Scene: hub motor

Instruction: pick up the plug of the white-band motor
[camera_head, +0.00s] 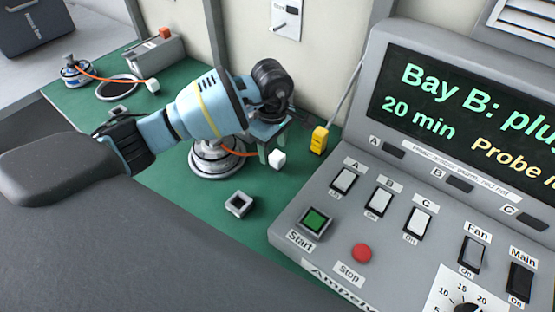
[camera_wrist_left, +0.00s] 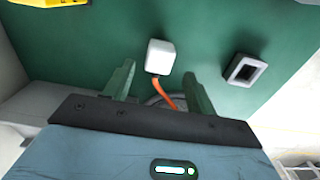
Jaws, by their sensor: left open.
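The motor (camera_head: 214,163), silvery with a pale band, stands on the green mat, partly hidden behind my left arm. An orange cord runs from it to a white cube-shaped plug (camera_head: 277,159). The plug also shows in the left wrist view (camera_wrist_left: 160,56), at the tips of my open fingers and roughly between them, with its cord passing back between them. My left gripper (camera_head: 271,146) is open and empty, beside the plug in the head view. Whether the fingers touch the plug cannot be told. My right gripper is not in view.
A grey-framed socket (camera_head: 239,204) sits on the mat nearer me. A yellow plug (camera_head: 319,139) hangs by the control console (camera_head: 300,215) on the right. Another motor with a blue band (camera_head: 74,73), its plug (camera_head: 153,86) and a grey box (camera_head: 156,52) are at the back left.

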